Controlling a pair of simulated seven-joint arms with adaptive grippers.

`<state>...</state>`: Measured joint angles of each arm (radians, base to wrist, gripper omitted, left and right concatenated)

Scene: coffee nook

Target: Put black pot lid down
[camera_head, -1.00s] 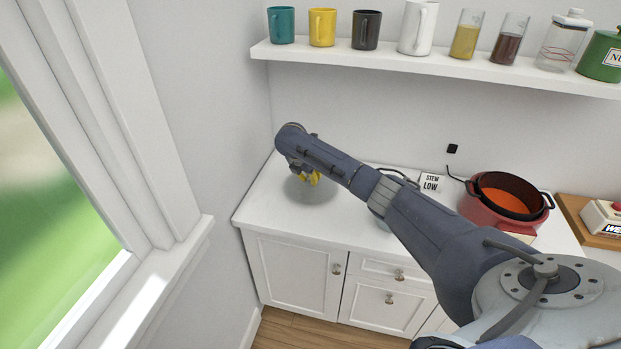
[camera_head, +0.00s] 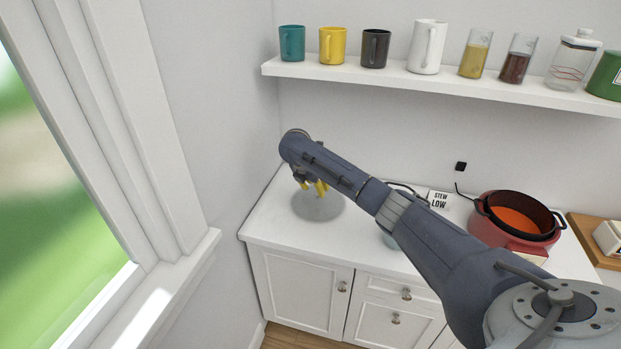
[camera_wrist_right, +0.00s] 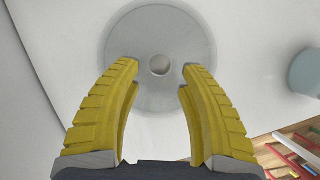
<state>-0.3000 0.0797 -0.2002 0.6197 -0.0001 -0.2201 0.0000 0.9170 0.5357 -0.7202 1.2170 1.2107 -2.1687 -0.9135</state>
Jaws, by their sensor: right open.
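The pot lid (camera_head: 325,213) is a round, grey, see-through disc lying flat on the white counter, near its left end. It looks grey rather than black. In the right wrist view the lid (camera_wrist_right: 128,78) shows its round knob (camera_wrist_right: 159,65) in the middle. My right gripper (camera_head: 315,187) is just above the lid, with its yellow fingers spread. In the wrist view the right gripper (camera_wrist_right: 160,72) is open and empty, one finger on each side of the knob with gaps between. My left gripper is not in view.
A red pot (camera_head: 513,222) with orange contents stands at the counter's right, beside a sign (camera_head: 439,200) reading "STEW LOW". A pale blue vessel (camera_wrist_right: 306,72) stands right of the lid. A shelf (camera_head: 420,84) with mugs and jars hangs above.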

